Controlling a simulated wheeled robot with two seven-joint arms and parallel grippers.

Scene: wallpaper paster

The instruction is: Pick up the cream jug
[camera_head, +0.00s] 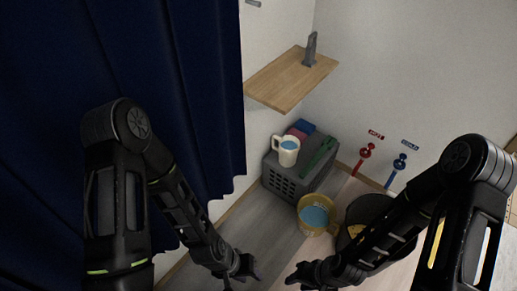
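The cream jug (287,152) stands upright on top of a grey slatted crate (283,183) against the wall. Its handle is on its left side, and blue shows inside its mouth. My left gripper (243,281) is near the bottom edge of the view, below and to the left of the jug and well apart from it. Its fingers look spread and hold nothing. My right gripper (302,281) is also at the bottom edge, to the right of the left one. Its fingers look spread and empty, partly cut off by the frame.
Beside the jug on the crate lie a green tool (319,154) and blue and red items (303,127). A yellow bucket (303,222) and a dark tub (349,213) stand on the floor. A wooden shelf (277,83) juts out above. A blue curtain (205,100) hangs left.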

